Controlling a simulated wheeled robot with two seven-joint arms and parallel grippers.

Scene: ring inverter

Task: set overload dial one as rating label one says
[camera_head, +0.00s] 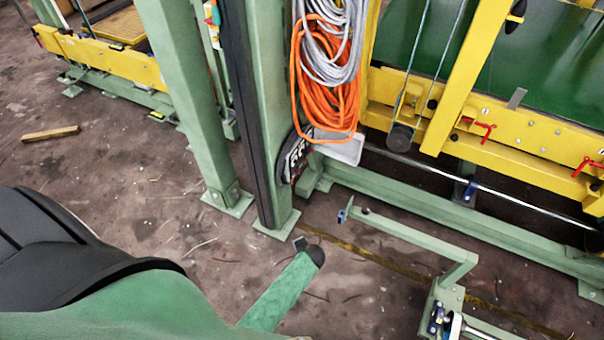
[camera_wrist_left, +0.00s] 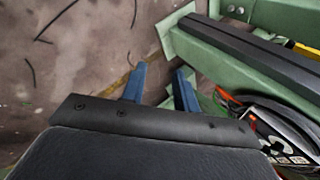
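I cannot pick out either gripper in the head view.
Orange cable (camera_head: 325,95) and grey cable (camera_head: 338,40) hang on the post. A green post with a black strip (camera_head: 250,110) stands left of the panel. A low green bar (camera_head: 410,235) stands at right, before a yellow machine frame (camera_head: 530,140). Floor at left is mostly clear.

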